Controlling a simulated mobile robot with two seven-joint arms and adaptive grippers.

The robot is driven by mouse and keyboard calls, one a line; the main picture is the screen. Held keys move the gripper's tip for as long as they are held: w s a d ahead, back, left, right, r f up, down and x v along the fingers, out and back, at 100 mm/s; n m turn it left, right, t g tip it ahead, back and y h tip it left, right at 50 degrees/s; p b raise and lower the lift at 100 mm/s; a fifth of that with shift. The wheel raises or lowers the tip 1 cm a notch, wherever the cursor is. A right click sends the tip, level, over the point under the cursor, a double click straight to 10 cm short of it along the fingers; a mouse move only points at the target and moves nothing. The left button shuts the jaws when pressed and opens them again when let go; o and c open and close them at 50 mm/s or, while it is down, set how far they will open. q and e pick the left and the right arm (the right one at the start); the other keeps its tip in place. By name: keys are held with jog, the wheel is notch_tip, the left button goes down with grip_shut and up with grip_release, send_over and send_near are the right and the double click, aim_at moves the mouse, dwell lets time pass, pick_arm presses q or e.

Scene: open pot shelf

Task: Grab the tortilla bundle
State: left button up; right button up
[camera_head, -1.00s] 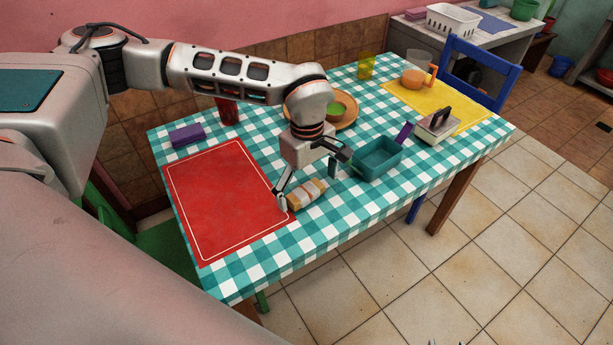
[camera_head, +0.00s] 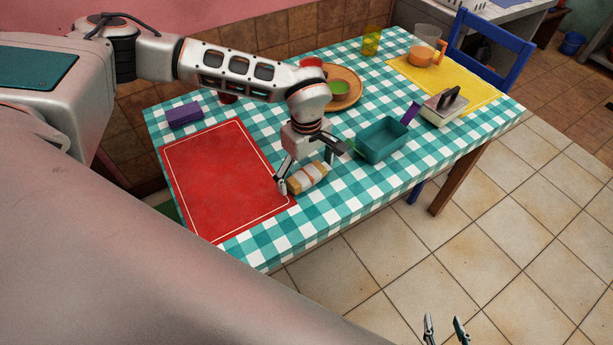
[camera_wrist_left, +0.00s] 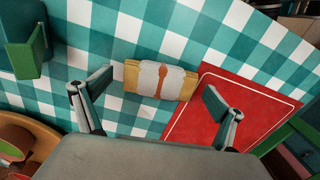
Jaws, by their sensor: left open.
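The tortilla bundle (camera_head: 307,179), tan with a white wrap and a brown mark, lies on the checkered cloth beside the red mat's right edge. It also shows whole in the left wrist view (camera_wrist_left: 148,80). My left gripper (camera_head: 304,172) is open above it, with one finger toward each end of the bundle. In the left wrist view the open fingers (camera_wrist_left: 157,93) stand to either side, and nothing is between the pads. Whether a finger touches the bundle I cannot tell. My right gripper (camera_head: 445,326) is open and empty at the bottom edge, over the floor.
The red mat (camera_head: 215,180) is bare. A teal container (camera_head: 383,141) stands right of the bundle, close to my left gripper. A wooden plate (camera_head: 348,92) with a green bowl is behind my arm. A purple block (camera_head: 184,115) lies at the table's back left.

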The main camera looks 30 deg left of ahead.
pick_arm(q)
jog(key=shift+f, duration=0.1)
jog(key=c, duration=1.3)
jog(key=shift+c, duration=0.2)
